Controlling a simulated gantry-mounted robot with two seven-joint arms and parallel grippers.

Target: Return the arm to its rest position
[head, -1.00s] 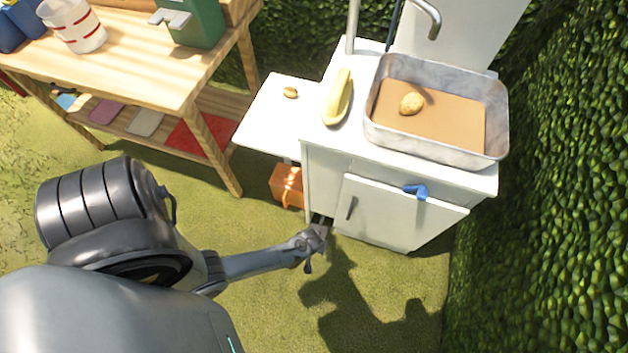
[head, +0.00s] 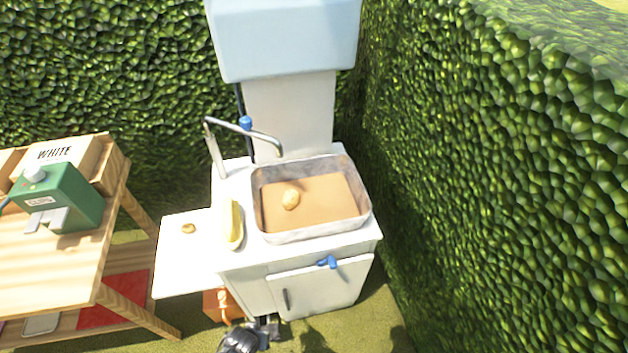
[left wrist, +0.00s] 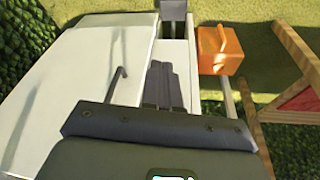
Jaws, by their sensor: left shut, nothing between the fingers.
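My left arm shows only at the bottom edge of the head view, where its dark gripper (head: 268,330) hangs low in front of the white sink cabinet (head: 255,292). The gripper is shut and empty. In the left wrist view, the dark gripper (left wrist: 173,8) shows at the top middle, close to the white cabinet (left wrist: 85,65), with a dark shadow cast on the cabinet's face. I cannot tell whether it touches the cabinet. My right gripper is not in view.
An orange box (left wrist: 218,50) stands near the cabinet. A wooden table (head: 40,270) is left; a hedge (head: 500,200) closes the right.

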